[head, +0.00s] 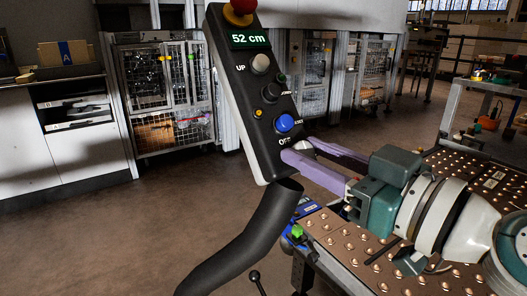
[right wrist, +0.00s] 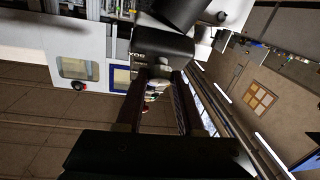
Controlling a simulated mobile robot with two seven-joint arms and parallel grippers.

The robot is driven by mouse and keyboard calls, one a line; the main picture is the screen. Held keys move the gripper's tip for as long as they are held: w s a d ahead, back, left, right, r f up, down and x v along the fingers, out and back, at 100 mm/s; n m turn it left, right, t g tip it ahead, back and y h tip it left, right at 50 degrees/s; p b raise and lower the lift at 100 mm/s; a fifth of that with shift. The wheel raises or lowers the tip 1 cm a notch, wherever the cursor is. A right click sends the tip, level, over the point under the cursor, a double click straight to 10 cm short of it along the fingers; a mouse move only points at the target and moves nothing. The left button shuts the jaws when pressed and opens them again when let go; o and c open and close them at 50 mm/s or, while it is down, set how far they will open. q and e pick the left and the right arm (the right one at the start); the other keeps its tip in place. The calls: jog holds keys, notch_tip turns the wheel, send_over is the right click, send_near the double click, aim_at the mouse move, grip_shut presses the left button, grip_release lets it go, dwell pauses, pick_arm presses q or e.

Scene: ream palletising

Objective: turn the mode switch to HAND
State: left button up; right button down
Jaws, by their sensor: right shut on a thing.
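The black control pendant (head: 243,93) stands tilted in the middle of the head view, with a lit display (head: 250,39) reading 52 cm. Near its lower end, by the OFF label, is the mode switch (head: 303,146), a small pale knob partly hidden by the fingers. My right gripper (head: 301,152), with purple fingers, reaches in from the right and is shut on the knob. In the right wrist view a pale piece (right wrist: 158,86) shows between the dark fingers. The pointer's direction and the HAND label cannot be made out. My left gripper is not in view.
A thick black tube (head: 245,240) runs below the pendant. A studded table (head: 345,240) lies under my right arm. Caged cabinets (head: 160,95) stand behind.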

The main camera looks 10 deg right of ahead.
jog(key=shift+r+m+p, duration=0.2)
jog(key=shift+m+p, duration=0.3)
jog(key=shift+p, duration=0.2)
jog(key=m+h+p, duration=0.3)
jog(key=m+p, duration=0.1)
jog(key=m, duration=0.1)
jog(key=m+t+h+p, duration=0.1)
jog(key=m+h+p, duration=0.1)
jog(key=p, duration=0.1)
jog(key=shift+s+a+r+h, duration=0.1)
jog(key=shift+a+h, duration=0.2)
jog(key=m+h+p, duration=0.2)
jog(key=m, duration=0.1)
jog(key=shift+m+h+p, duration=0.4)
jog(key=shift+m+p, duration=0.1)
jog(key=shift+m, duration=0.2)
jog(key=shift+f, duration=0.2)
jog(key=c, duration=0.5)
grip_release()
